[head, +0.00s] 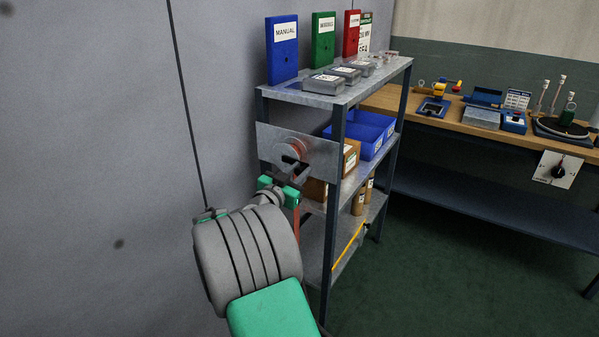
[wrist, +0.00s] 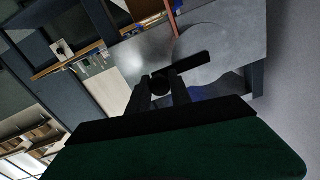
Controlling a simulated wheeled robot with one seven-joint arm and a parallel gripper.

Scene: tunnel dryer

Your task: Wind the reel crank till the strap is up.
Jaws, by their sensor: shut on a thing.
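The strap reel (head: 278,150) is mounted on a grey metal plate (head: 322,158) at the near end of the shelf rack, with reddish strap wound on it. Its dark crank (head: 292,161) sits in front of the reel. In the wrist view the crank arm (wrist: 193,66) crosses the round grey reel face (wrist: 213,42) and ends in a dark knob (wrist: 160,83). My gripper (wrist: 159,84) is shut on this knob. In the head view my gripper (head: 280,187) partly hides the crank. A reddish strap (head: 296,226) hangs below the plate; its lower end is hidden by my arm.
The rack (head: 335,98) holds upright binders, grey boxes, a blue bin (head: 374,128) and cartons. A yellow bar (head: 348,247) lies low across its side. A grey wall (head: 110,150) is close on the left. A workbench (head: 440,118) stands behind. Green floor is free at right.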

